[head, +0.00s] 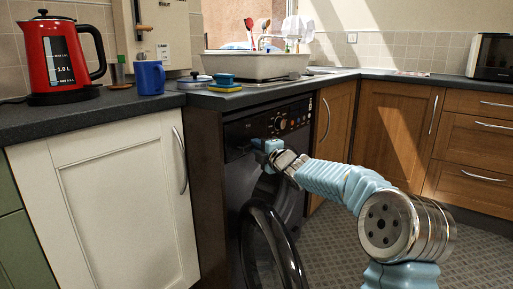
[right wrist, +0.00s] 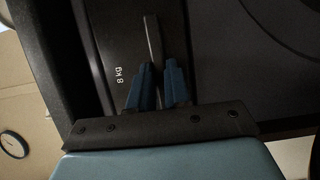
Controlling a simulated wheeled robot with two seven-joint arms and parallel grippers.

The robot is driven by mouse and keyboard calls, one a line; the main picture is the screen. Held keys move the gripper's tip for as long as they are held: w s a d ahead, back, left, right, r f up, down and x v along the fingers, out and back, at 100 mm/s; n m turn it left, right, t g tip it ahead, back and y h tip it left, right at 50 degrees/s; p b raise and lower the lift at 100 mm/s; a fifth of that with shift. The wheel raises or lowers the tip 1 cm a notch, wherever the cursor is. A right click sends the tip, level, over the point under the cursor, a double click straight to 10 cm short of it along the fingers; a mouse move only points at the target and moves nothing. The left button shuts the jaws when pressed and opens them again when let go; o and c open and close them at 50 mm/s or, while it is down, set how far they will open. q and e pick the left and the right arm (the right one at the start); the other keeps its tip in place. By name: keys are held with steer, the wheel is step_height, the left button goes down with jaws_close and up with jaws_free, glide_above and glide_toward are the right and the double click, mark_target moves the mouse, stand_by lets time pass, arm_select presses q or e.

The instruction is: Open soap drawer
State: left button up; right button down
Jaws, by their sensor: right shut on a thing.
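The dark washing machine (head: 292,124) stands under the worktop, with its control knob and buttons at the top. Its soap drawer front (head: 238,133) is at the upper left of the machine. In the right wrist view the drawer front (right wrist: 120,45) is a dark panel marked "8 kg", with a thin grey handle strip (right wrist: 153,38). My right gripper (head: 259,149) is at the drawer, partly covering it. Its blue fingers (right wrist: 159,72) are shut on the handle strip. I cannot tell whether the drawer is pulled out. My left gripper is not in view.
The round machine door (head: 270,250) hangs open below my right gripper. A white cupboard (head: 115,205) stands to the left, wooden cupboards (head: 395,125) to the right. A red kettle (head: 62,62) and blue mug (head: 149,77) stand on the worktop. Tiled floor (head: 345,245) is clear.

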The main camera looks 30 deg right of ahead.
steer(key=s+d, duration=0.3)
steer(key=s, duration=0.6)
steer(key=s+d+p, duration=0.1)
steer(key=s+d, duration=0.3)
steer(key=s, duration=0.5)
steer(key=shift+d, duration=0.25)
steer(key=c, duration=1.1)
jaws_free()
steer(key=shift+s, duration=0.1)
steer(key=s, duration=1.3)
steer(key=shift+s+p, duration=0.35)
steer(key=shift+p, duration=0.05)
